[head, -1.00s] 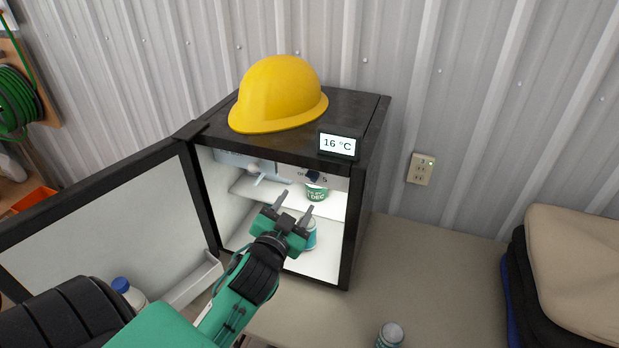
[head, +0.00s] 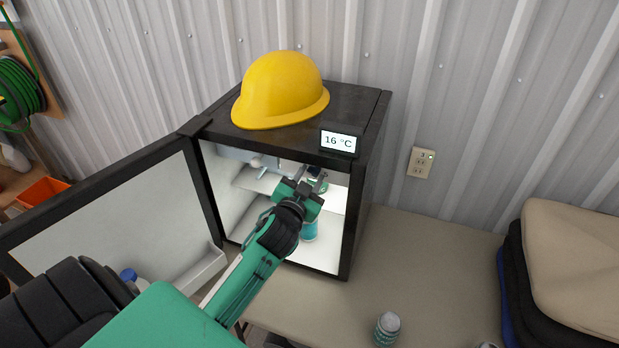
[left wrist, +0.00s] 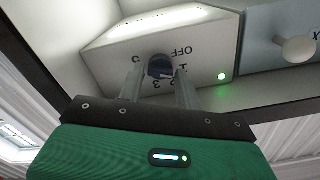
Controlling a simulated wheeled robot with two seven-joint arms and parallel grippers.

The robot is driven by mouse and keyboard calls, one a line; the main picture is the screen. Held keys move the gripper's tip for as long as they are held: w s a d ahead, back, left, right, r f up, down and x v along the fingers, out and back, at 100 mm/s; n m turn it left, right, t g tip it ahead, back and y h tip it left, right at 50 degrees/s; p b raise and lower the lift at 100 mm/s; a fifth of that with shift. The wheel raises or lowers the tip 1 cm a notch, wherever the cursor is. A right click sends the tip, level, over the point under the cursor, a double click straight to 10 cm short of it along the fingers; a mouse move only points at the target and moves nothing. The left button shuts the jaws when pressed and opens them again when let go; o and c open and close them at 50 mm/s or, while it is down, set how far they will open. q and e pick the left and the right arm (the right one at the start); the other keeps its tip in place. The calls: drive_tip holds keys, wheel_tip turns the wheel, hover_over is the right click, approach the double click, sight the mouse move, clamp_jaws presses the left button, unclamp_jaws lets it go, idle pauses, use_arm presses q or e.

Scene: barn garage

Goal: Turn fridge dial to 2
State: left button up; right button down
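The fridge dial (left wrist: 161,67) is a dark blue round knob on a white panel in the left wrist view. OFF and several numbers are printed around it; I cannot tell its exact setting. My left gripper (left wrist: 159,86) is open, its two fingers apart with their tips just at either side of the knob. I cannot tell whether they touch it. In the head view my left gripper (head: 312,178) reaches into the open black fridge (head: 362,190) near its upper shelf, hiding most of the dial. My right gripper is not in view.
A display (head: 338,142) on the fridge reads 16 °C. A yellow hard hat (head: 280,90) sits on top. The open door (head: 110,205) stands left of my arm. A can (head: 309,230) is inside the fridge; another can (head: 387,328) stands on the table (head: 420,250).

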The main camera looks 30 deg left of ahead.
use_arm(q)
drive_tip(key=c, duration=0.5)
drive_tip(key=shift+m, duration=0.3)
drive_tip(key=m+p, duration=0.1)
drive_tip(key=m, duration=0.2)
drive_tip(key=shift+p, duration=0.3)
drive_tip(key=shift+m+p, duration=0.65)
drive_tip(key=shift+m, duration=1.85)
drive_tip(key=o, duration=0.9)
drive_tip(key=shift+o, duration=0.2)
